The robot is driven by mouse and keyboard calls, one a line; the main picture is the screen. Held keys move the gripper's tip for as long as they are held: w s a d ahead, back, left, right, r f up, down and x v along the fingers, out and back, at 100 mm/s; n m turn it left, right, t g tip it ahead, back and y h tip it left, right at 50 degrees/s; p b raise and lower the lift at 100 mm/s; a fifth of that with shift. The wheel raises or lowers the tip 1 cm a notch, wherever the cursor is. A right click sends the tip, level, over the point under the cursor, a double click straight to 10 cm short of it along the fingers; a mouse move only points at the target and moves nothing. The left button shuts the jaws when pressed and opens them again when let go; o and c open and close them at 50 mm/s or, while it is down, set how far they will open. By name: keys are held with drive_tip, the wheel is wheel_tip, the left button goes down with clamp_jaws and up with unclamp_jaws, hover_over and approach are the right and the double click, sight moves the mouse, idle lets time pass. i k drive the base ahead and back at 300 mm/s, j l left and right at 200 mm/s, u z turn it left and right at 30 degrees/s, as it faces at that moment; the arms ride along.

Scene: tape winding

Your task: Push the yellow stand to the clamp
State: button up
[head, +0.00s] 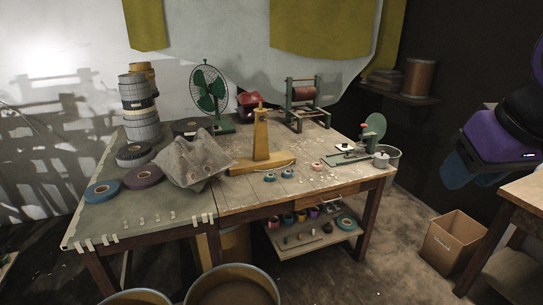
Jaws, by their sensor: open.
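The yellow stand (261,135) is an upright post on a flat base, standing near the middle of the worktable. A low metal fixture (350,156) with a green disc (375,126) sits to its right, near the table's right end; it may be the clamp, but I cannot tell for sure. A clear gap of table lies between the stand and this fixture.
A grey cloth (194,160) lies close to the stand's left. Small tape rolls (270,177) lie in front of it. A green-framed red roller (304,100) and a green fan (209,92) stand behind. A cardboard box (453,241) is on the floor at right.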

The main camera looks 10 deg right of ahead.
sight(261, 161)
drive_tip(key=u, duration=0.75)
drive_tip(key=i+l+u, duration=0.15)
drive_tip(key=l+u, duration=0.3)
drive_tip(key=i+l+u, duration=0.1)
drive_tip(key=l+u, duration=1.2)
drive_tip(key=l, duration=0.15)
drive_tip(key=k+l, duration=0.1)
drive_tip(key=l, duration=0.35)
drive_tip(key=k+l+u, duration=0.1)
drive_tip(key=l, duration=0.3)
drive_tip(key=k+l, duration=0.15)
drive_tip(key=l, duration=0.3)
drive_tip(key=k+l, duration=0.1)
drive_tip(key=l, duration=0.3)
drive_tip(key=k+l+u, duration=0.1)
drive_tip(key=l, duration=0.35)
drive_tip(key=k+l, duration=0.15)
drive_tip(key=l, duration=0.25)
drive_tip(key=u, duration=0.05)
